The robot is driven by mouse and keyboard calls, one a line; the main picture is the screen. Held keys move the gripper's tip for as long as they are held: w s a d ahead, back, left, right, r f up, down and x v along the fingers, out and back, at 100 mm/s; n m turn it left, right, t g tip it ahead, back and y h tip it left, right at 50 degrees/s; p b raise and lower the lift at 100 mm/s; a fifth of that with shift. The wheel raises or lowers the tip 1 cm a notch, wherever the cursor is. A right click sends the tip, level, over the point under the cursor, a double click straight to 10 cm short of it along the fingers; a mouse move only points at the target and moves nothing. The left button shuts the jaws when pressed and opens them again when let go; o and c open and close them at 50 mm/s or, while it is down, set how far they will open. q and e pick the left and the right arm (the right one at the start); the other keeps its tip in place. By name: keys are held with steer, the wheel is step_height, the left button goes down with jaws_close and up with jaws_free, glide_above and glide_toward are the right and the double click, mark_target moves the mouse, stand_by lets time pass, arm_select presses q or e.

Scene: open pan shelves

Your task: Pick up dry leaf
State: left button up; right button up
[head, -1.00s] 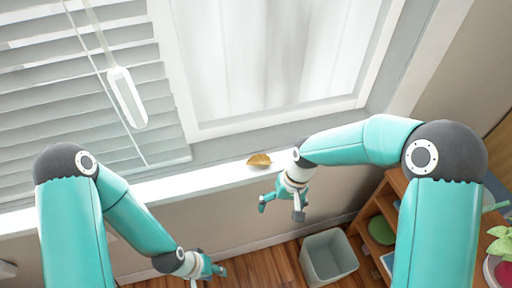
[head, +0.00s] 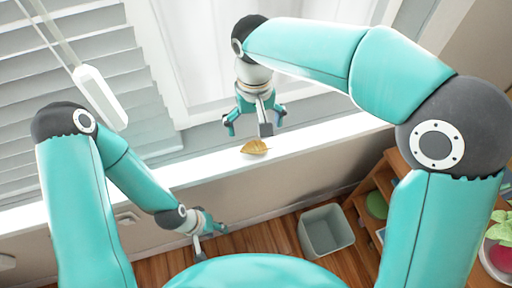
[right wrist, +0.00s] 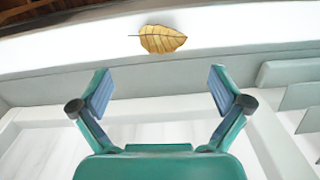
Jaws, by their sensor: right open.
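A dry yellow-brown leaf (head: 255,147) lies on the white window sill (head: 330,132) in the head view. My right gripper (head: 254,130) is open and empty just above and behind the leaf, on the window side, with its fingers pointing down toward the sill. In the right wrist view the leaf (right wrist: 162,39) lies on the sill beyond the two spread fingertips (right wrist: 160,82), roughly centred between them and apart from them. My left gripper (head: 212,235) hangs low at the left, below the sill and away from the leaf; its fingers are too small to judge.
A grey bin (head: 327,232) stands on the wooden floor below the sill. A wooden shelf (head: 371,200) with a green item is at the right. The window and blinds (head: 70,80) rise behind the sill. The sill around the leaf is clear.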

mark_target(256, 145)
step_height(256, 145, down, 3)
steer(key=shift+r, duration=0.15)
steer(key=shift+s+d+f+p, duration=0.15)
steer(key=shift+f+p, duration=0.1)
steer(key=shift+f, duration=1.05)
steer(key=shift+s+a+f+p, duration=0.1)
steer(key=shift+f+p, duration=0.1)
steer(key=shift+f, duration=1.1)
steer(key=c, duration=0.9)
